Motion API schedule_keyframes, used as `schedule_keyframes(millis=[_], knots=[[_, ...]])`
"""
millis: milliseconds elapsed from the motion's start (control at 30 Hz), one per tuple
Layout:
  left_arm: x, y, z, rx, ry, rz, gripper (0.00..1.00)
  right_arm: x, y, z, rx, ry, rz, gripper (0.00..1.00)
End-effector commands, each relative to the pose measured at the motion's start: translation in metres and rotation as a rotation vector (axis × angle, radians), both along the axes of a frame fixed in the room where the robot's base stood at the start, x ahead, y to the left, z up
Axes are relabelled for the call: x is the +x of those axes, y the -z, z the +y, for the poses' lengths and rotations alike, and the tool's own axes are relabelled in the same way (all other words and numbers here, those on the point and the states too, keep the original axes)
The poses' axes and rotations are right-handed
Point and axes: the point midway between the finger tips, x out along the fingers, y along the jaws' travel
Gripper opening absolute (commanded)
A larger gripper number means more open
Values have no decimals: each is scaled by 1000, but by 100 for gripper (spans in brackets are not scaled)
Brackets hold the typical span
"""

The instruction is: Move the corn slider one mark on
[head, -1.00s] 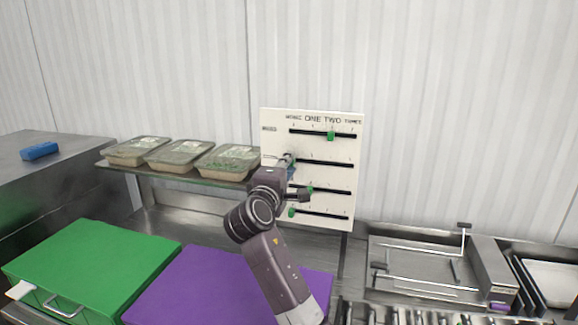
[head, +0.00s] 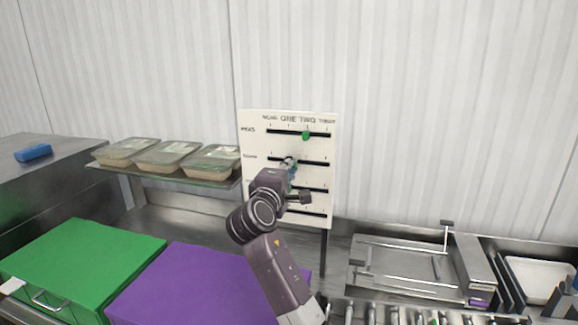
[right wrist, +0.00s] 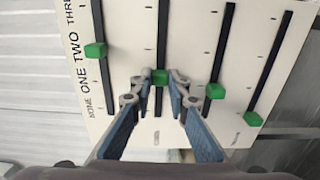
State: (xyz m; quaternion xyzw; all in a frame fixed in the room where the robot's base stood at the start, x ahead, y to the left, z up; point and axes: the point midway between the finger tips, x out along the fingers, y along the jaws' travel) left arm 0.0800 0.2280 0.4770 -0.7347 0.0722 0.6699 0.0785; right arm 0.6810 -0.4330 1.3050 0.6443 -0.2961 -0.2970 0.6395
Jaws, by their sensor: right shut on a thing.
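A white slider board (head: 318,210) stands upright behind the counter, with horizontal slots and columns headed none, one, two, three. My right gripper (head: 290,165) is at the second slot from the top; the row labels are too blurred to name surely. In the right wrist view my right gripper (right wrist: 162,78) is shut on the green knob (right wrist: 160,76) of that second slot, close to the ONE heading. The top row's green knob (head: 306,135) sits near TWO. The third knob (right wrist: 215,91) and fourth knob (right wrist: 253,119) show in the right wrist view. My left gripper is not in view.
Several lidded trays (head: 168,155) stand on a shelf left of the board. A green box (head: 80,258) and a purple box (head: 190,285) lie in front. Rollers and a metal frame (head: 410,265) are at the right. A blue block (head: 33,153) lies far left.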

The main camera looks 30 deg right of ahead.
Motion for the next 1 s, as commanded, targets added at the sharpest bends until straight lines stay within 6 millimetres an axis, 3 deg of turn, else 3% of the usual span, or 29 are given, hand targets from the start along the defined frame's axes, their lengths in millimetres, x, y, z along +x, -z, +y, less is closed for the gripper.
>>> schedule_keyframes(millis=[167,200,367,533,633,733,1000], knots=[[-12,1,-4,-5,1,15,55,0,-1,1,3,-2,-5,0],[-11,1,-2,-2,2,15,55,0,-1,1,3,-2,-5,17],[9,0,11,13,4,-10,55,0,-1,1,2,-2,-6,33],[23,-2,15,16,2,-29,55,0,-2,0,2,-1,-7,33],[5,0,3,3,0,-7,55,0,-2,1,2,-2,-7,33],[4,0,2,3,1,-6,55,-4,-2,6,0,-3,-6,33],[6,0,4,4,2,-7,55,-38,-1,45,4,-5,-7,33]])
